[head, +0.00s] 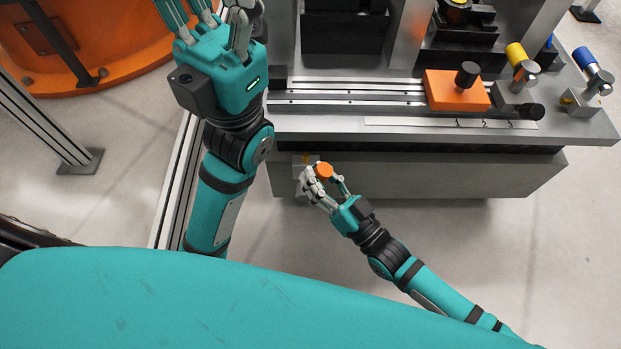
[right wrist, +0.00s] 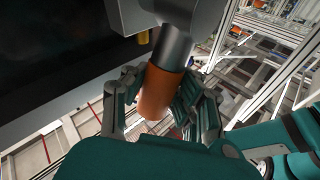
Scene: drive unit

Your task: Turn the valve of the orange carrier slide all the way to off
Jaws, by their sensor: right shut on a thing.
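The orange carrier slide (head: 445,92), a block with a black knob (head: 467,74), sits at the right of the rails on the bench. A valve with an orange-capped handle (head: 324,170) is at the bench's front face, below the top. My right gripper (head: 322,182) is shut around this handle. In the right wrist view the orange handle (right wrist: 157,92) is between the fingers (right wrist: 150,100), with its metal stem (right wrist: 174,48) running up to a grey body. My left gripper (head: 218,18) is at the upper left, away from the valves; its fingers are spread and partly cut off by the frame.
The grey bench (head: 420,140) has rails along its top. A yellow-capped handle (head: 516,54) and a blue-capped handle (head: 585,58) stand at its right end. Black blocks stand behind the rails. An orange round base (head: 95,50) is at the upper left. Floor is clear at lower right.

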